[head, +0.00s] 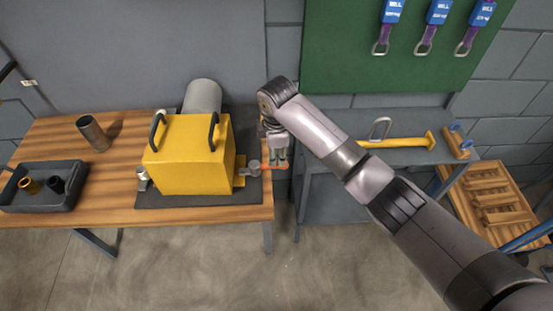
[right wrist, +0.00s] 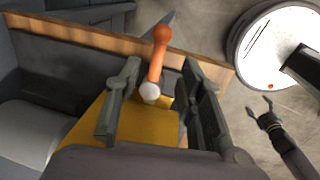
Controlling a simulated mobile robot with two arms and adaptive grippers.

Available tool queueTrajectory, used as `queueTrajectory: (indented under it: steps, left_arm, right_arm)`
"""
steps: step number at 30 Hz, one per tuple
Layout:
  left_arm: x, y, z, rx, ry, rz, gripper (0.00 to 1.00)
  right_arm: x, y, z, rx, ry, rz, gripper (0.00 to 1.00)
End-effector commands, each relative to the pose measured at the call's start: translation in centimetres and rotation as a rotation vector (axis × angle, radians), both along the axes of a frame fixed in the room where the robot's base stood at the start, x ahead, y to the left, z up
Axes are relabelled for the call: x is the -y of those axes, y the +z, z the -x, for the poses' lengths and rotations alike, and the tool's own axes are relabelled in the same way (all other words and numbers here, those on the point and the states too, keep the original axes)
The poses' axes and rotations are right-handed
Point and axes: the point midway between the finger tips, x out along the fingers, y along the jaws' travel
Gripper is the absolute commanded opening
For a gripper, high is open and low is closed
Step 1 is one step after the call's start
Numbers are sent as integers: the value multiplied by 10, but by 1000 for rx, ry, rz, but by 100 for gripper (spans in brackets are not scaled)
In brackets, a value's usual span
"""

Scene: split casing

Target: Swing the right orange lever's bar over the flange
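The yellow casing (head: 190,160) sits on a dark mat on the wooden table, with a flange (head: 241,171) low on its right side. The right orange lever (head: 277,167) has a grey pivot cap (head: 253,167) beside the flange, and its bar points right, away from the casing. My right gripper (head: 277,163) is over the bar. In the right wrist view its two fingers (right wrist: 165,100) are apart, one on each side of the lever (right wrist: 155,65), with gaps. My left gripper (right wrist: 259,108) shows only in the right wrist view, open and empty over the floor.
A grey cylinder (head: 203,96) lies behind the casing. A dark tray (head: 40,200) and an upright metal tube (head: 92,132) stand on the left. A grey shelf with a yellow tool (head: 400,141) is to the right, across a gap.

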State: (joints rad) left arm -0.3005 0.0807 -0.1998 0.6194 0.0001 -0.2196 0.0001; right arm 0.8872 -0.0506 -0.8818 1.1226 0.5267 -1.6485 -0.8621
Motion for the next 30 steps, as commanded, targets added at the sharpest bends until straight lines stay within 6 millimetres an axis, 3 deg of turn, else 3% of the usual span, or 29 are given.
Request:
queueTrajectory:
  steps: [6, 10, 26, 30]
  left_arm:
    - [1, 0, -1, 1, 0, 1, 69]
    - [1, 0, -1, 1, 0, 1, 69]
    - [1, 0, -1, 1, -1, 1, 69]
    - [1, 0, -1, 1, -1, 1, 69]
  right_arm:
    - [1, 40, 5, 1, -1, -1, 36]
    - [1, 51, 8, -1, -1, 0, 36]
    - [1, 54, 9, -2, -1, 1, 36]
    - [0, 47, 15, -9, -15, -16, 36]
